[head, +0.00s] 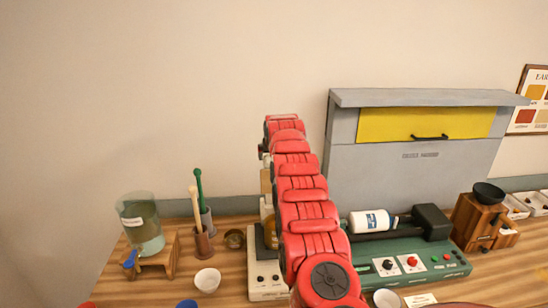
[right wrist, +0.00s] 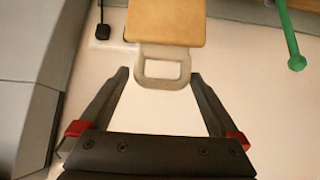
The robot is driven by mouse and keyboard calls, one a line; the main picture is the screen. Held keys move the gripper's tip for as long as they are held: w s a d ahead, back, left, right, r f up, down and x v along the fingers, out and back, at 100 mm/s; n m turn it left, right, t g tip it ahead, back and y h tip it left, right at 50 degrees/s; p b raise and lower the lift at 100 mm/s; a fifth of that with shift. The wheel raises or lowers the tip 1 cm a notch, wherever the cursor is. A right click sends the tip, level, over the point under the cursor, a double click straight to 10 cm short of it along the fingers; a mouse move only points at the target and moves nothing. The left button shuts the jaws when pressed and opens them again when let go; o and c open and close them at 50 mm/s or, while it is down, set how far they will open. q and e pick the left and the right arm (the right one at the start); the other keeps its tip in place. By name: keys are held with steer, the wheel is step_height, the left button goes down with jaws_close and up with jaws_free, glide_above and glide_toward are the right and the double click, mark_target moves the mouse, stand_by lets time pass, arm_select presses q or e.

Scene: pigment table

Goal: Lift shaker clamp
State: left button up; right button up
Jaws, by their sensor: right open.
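The green shaker (head: 415,262) stands on the table right of centre in the head view, with knobs and buttons on its front. A white bottle (head: 370,222) lies on its side on top. A black block (head: 432,222) sits at the shaker's right end; I cannot clearly pick out the clamp. My right gripper (right wrist: 158,74) is open and empty in the right wrist view. A cream loop (right wrist: 163,84) under a tan block (right wrist: 166,22) lies between and just beyond its fingertips. In the head view my red right arm hides most of that gripper. My left gripper is out of view.
A white device (head: 266,280) stands partly behind my arm. Left are a green-tinted container (head: 141,225) on a wooden stand, pestles (head: 200,190) and a white bowl (head: 207,280). A grey hood (head: 400,170) rises behind the shaker. A wooden grinder (head: 478,222) stands right.

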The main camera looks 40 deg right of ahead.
steer(key=b, duration=0.2)
steer(key=s+a+b, duration=0.1)
steer(key=b, duration=0.1)
steer(key=shift+s+r+b, duration=0.1)
steer(key=shift+r+b, duration=0.2)
steer(key=shift+b, duration=0.05)
steer(key=b+v, duration=0.4)
steer(key=v, duration=1.1)
steer(key=shift+r, duration=0.5)
steer(key=shift+s+f, duration=0.1)
